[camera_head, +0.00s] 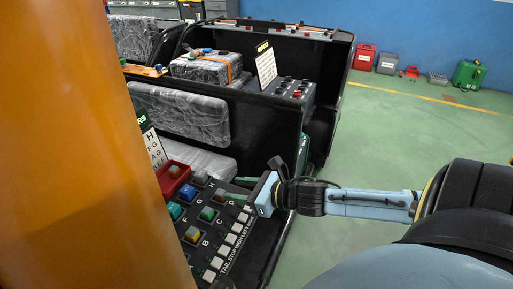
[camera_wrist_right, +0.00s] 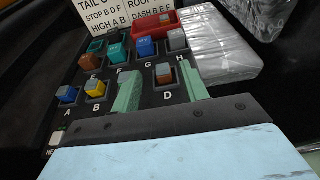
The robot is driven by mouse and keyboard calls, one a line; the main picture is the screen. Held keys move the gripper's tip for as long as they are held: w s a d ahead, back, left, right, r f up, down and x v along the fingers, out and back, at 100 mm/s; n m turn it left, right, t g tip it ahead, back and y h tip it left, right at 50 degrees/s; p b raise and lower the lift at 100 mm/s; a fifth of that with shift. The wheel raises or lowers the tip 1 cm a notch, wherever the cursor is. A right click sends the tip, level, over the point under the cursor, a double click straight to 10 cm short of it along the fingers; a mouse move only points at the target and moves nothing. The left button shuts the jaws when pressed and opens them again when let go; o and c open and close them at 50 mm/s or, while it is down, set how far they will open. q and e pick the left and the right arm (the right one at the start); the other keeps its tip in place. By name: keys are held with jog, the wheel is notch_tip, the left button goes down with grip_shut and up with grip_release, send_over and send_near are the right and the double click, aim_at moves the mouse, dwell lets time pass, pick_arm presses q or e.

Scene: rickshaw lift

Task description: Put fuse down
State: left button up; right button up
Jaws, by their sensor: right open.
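A dark fuse panel (camera_head: 222,222) with lettered sockets shows in the head view, several coloured fuses standing in it. My right gripper (camera_wrist_right: 159,68) is open over the panel, its two green fingers apart in the right wrist view. An orange-brown fuse (camera_wrist_right: 165,76) stands at the socket marked D, between the fingers in the picture. I cannot tell whether they touch it. A red tray (camera_wrist_right: 148,31) behind the sockets holds another fuse (camera_wrist_right: 165,19); the tray also shows in the head view (camera_head: 163,182). My left gripper is not in view.
A white label card (camera_wrist_right: 105,14) stands behind the panel. Grey padded seats (camera_head: 180,112) lie beyond. A large orange surface (camera_head: 85,150) blocks the head view's left. Green floor (camera_head: 400,130) is clear at the right; cases (camera_head: 468,75) line the blue wall.

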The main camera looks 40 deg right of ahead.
jog(key=shift+p+v, duration=0.35)
jog(key=shift+v, duration=2.25)
